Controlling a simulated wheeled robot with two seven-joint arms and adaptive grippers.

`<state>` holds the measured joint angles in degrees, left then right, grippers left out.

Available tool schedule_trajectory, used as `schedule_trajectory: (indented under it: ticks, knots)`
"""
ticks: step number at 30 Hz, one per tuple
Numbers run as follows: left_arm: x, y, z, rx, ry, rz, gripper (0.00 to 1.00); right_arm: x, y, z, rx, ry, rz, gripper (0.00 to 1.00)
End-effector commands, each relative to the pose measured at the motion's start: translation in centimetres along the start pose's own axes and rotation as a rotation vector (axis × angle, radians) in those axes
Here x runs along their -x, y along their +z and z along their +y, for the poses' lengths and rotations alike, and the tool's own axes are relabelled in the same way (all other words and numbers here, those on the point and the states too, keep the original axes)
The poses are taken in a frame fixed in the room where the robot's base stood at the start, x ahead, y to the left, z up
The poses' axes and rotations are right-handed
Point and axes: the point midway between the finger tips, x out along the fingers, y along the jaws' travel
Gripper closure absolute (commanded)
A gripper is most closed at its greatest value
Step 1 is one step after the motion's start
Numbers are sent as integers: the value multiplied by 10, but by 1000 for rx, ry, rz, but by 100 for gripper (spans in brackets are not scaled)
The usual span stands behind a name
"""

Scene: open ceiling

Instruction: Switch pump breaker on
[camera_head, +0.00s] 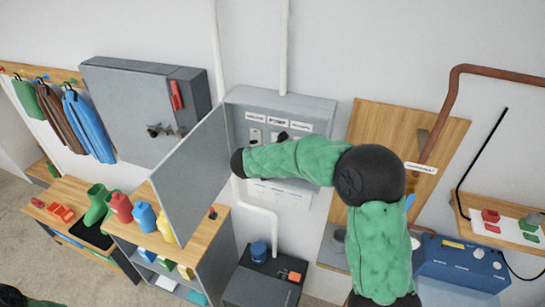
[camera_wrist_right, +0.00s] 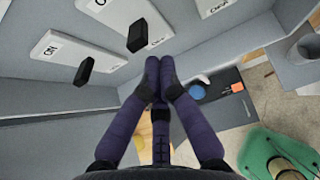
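In the head view the grey breaker cabinet (camera_head: 318,104) on the wall has its door (camera_head: 193,180) swung open to the left. Inside are labelled breakers, with the PUMP label (camera_head: 278,121) in the middle. My right forearm crosses the cabinet's lower front and hides part of it; the gripper cannot be made out there. In the right wrist view my right gripper (camera_wrist_right: 158,72) has its fingertips together, with nothing between them. It is beside a white breaker plate with a black lever (camera_wrist_right: 138,36); contact is not visible. Another black lever (camera_wrist_right: 84,71) is to the left, on a plate marked ON.
A closed grey box with a red handle (camera_head: 176,95) hangs left of the cabinet. A bench (camera_head: 125,232) with bottles stands below the door. A dark unit (camera_head: 258,288) is under the cabinet, and a blue device (camera_head: 460,262) is at right. A small part of my left arm shows at bottom left.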

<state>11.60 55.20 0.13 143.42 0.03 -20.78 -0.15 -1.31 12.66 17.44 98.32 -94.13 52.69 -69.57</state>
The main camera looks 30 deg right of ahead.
Motion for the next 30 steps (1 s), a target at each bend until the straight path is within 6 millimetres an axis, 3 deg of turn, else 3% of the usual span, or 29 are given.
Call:
schedule_trajectory:
  ticks: [5,12,18,24,30]
  knots:
    - [-23,0,-8,0,0,-1,59,-11,-29,8,2,1,2,100]
    - [-23,-1,-8,0,0,0,59,42,-14,9,-1,4,1,100]
    - [-25,-1,-9,0,0,0,59,73,-7,8,-1,1,1,100]
    - [-25,-1,-9,0,0,-1,59,88,-4,8,1,-1,2,100]
    - [-25,-1,-9,0,0,-1,59,90,-4,8,1,-1,3,100]
